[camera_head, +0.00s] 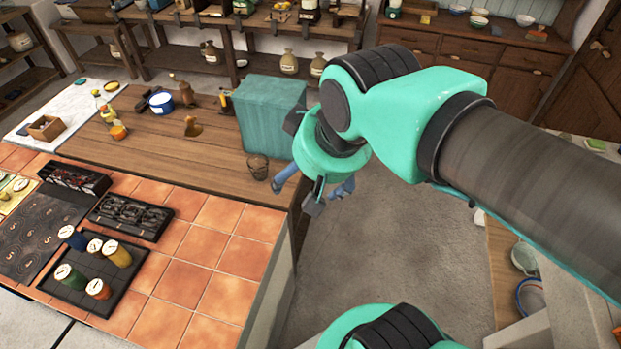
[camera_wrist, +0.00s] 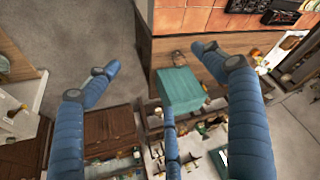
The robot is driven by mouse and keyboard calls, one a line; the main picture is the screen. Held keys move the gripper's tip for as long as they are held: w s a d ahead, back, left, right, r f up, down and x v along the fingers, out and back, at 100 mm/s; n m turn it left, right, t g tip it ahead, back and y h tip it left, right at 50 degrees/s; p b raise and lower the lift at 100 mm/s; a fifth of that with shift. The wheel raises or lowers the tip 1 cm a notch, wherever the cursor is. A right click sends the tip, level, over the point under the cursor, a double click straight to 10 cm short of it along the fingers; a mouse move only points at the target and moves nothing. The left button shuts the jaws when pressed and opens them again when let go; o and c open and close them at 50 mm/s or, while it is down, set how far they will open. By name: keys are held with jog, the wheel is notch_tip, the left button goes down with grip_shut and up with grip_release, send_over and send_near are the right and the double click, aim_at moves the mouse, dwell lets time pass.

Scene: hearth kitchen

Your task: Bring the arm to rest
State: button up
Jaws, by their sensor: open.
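My gripper (camera_head: 314,190) hangs from my raised turquoise arm, in the head view just right of the wooden counter's end. Its blue fingers are spread apart with nothing between them. In the wrist view the gripper (camera_wrist: 155,68) shows three segmented blue fingers, one at the left, one at the right and one at the bottom middle. Beyond them lie the grey floor and the counter (camera_head: 165,155). A teal box (camera_head: 270,115) stands on the counter, left of the gripper in the head view; it also shows between the fingers in the wrist view (camera_wrist: 178,88).
A small brown cup (camera_head: 258,166) stands near the counter's edge by the gripper. A blue-and-white pot (camera_head: 161,102) and a black tray with coloured cylinders (camera_head: 100,275) are further left. Shelves and a cabinet (camera_head: 465,55) line the back. The floor (camera_head: 400,230) right of the counter is clear.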

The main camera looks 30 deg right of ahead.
jog(key=shift+s+f, duration=0.35)
jog(key=shift+s, duration=0.55)
dwell(0.8)
